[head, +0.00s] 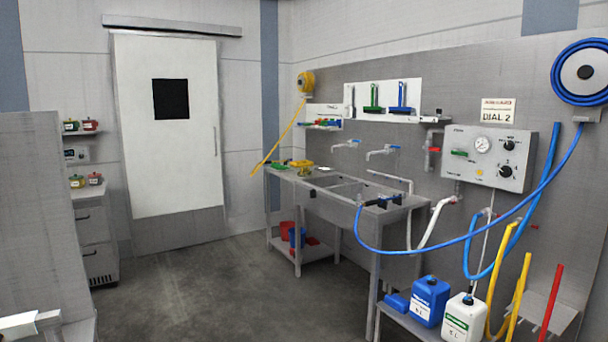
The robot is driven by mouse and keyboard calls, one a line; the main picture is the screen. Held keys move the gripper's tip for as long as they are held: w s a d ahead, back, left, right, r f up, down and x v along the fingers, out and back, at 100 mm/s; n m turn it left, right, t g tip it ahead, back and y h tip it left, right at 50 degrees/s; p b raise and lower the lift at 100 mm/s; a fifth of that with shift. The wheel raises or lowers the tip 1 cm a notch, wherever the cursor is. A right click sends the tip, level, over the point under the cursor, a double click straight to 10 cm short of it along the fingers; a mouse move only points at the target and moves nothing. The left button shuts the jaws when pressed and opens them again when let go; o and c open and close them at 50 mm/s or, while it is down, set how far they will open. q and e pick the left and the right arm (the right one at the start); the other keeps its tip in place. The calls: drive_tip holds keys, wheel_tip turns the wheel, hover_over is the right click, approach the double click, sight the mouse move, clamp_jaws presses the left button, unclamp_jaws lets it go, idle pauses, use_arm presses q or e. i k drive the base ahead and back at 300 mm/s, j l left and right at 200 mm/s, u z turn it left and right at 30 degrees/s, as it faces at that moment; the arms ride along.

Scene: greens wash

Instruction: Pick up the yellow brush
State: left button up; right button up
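A small yellow object (300,164), which looks like the yellow brush, lies on the left end of the steel sink bench (330,205) across the room. It is too small and far off for me to make out bristles or handle. A small green item (284,162) lies just left of it. Neither of my grippers is in view, and nothing shows touching the yellow object.
Open floor (215,290) lies before the bench. A blue hose (440,249) hangs across the bench's right side. A blue jug (430,300) and white jug (464,320) stand on a low shelf at right. A grey partition (35,210) blocks the near left.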

sight(304, 171)
drive_tip(key=i+j+u, duration=0.1)
drive_tip(key=i+u, duration=0.15)
drive_tip(key=i, duration=0.3)
drive_tip(key=i+u, duration=0.2)
drive_tip(key=i, duration=3.3)
drive_tip(key=i+j, duration=0.15)
drive_tip(key=i, duration=1.9)
drive_tip(key=i+z, duration=0.45)
drive_tip(key=i+j+z, duration=0.3)
drive_tip(key=i+z, duration=0.15)
drive_tip(key=i, duration=0.15)
